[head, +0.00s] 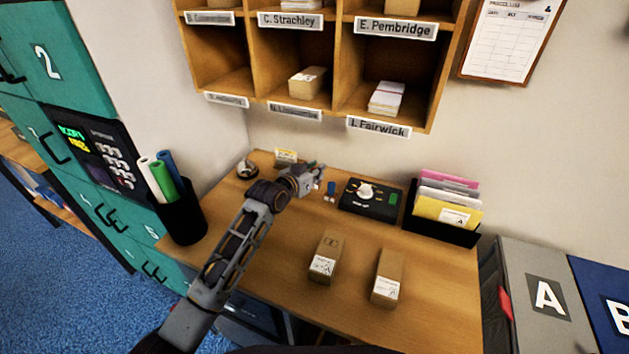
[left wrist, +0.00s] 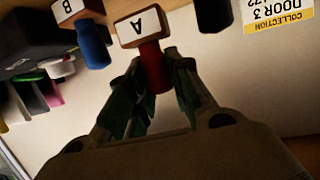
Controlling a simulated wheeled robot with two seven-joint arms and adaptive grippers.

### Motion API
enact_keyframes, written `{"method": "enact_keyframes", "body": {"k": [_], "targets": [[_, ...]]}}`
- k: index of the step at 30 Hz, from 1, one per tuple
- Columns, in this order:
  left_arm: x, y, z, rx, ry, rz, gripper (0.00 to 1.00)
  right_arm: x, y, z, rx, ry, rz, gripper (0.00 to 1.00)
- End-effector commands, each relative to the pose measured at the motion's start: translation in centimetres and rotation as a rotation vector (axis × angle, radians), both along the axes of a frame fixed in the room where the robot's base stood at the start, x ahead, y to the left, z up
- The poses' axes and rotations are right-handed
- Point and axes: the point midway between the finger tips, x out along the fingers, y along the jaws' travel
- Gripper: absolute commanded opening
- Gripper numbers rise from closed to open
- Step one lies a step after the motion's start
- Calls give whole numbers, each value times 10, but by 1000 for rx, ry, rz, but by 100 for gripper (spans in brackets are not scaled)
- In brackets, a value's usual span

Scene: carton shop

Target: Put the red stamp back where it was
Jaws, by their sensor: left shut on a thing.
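My left gripper (head: 308,180) is over the back of the desk in the head view, where it mostly hides the red stamp. In the left wrist view my left gripper (left wrist: 160,65) is shut on the red handle of the red stamp (left wrist: 154,72), whose wooden block has a white label with A. I cannot tell whether its block touches the desk. A blue stamp (head: 331,187) stands just right of the gripper; it also shows in the left wrist view (left wrist: 92,46), with a B label. My right gripper is not in view.
A black device with a white knob (head: 370,198) is right of the stamps, then a black folder holder (head: 440,232). Two cartons (head: 325,256) (head: 387,276) lie in front. A yellow collection card (head: 286,156) stands behind my gripper. A black cup of rolls (head: 183,220) is at the left.

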Motion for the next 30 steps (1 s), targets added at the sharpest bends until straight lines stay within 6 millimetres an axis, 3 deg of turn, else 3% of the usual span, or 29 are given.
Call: {"method": "enact_keyframes", "body": {"k": [12, 28, 29, 30], "targets": [[0, 0, -34, 0, 0, 1, 5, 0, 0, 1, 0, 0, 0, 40], [0, 0, -41, 0, 0, 1, 5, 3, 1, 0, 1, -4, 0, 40], [0, 0, -40, 0, 0, 0, 24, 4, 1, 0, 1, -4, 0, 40], [0, 0, -40, 0, 0, 0, 30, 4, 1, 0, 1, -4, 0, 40]]}}
